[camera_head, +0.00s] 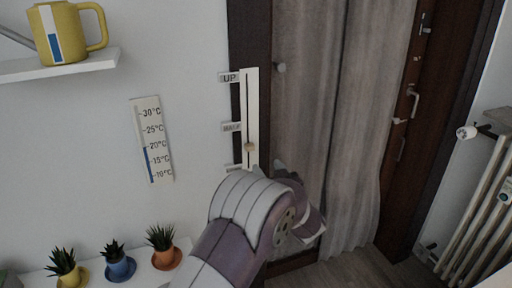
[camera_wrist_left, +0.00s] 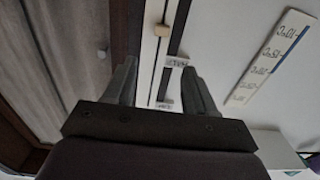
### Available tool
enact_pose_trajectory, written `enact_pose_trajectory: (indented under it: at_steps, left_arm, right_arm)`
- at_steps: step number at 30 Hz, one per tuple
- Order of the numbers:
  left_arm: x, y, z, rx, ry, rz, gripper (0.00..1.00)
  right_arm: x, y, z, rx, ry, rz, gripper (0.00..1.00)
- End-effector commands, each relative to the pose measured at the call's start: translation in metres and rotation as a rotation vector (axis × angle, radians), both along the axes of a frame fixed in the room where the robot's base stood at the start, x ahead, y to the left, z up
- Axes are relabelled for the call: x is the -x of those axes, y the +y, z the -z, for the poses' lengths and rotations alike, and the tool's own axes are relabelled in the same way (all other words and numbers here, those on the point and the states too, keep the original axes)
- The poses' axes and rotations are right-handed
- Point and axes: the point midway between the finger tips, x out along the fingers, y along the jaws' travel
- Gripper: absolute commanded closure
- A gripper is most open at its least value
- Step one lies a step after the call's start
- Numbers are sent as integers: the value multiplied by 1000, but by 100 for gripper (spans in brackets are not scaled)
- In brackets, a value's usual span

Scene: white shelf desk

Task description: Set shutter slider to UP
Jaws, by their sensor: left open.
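The shutter slider is a white vertical strip (camera_head: 249,110) on the dark frame, with a dark slot. Its round tan knob (camera_head: 249,147) sits below the HALF label (camera_head: 231,127) and well below the UP label (camera_head: 230,77). A lower label is partly hidden. My left gripper (camera_head: 267,167) is just below the knob in the head view, partly hidden by its own wrist. In the upside-down left wrist view, its open fingers (camera_wrist_left: 160,66) frame the strip; the knob (camera_wrist_left: 161,30) shows beyond the tips, with nothing visibly held. My right gripper is not in view.
A thermometer scale (camera_head: 152,140) hangs left of the slider. A yellow jug (camera_head: 62,32) stands on a shelf (camera_head: 60,68). Several potted plants line a lower white ledge. A small wall knob (camera_head: 280,67), curtain (camera_head: 370,110) and radiator (camera_head: 480,210) are to the right.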

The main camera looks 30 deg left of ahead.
Motion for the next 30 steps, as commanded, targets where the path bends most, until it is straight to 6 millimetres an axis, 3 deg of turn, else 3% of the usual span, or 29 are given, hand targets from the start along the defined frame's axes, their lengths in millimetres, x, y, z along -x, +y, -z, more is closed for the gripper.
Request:
enact_pose_trajectory:
  at_steps: [6,12,24,30]
  left_arm:
    - [-35,44,-2,2,0,-5,45]
    - [-62,75,-2,3,0,0,45]
    - [-73,86,-1,3,0,2,45]
    - [-73,86,-1,3,0,2,100]
  right_arm:
    - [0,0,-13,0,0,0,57]
    - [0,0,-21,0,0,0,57]
    - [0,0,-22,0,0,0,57]
    - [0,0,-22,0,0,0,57]
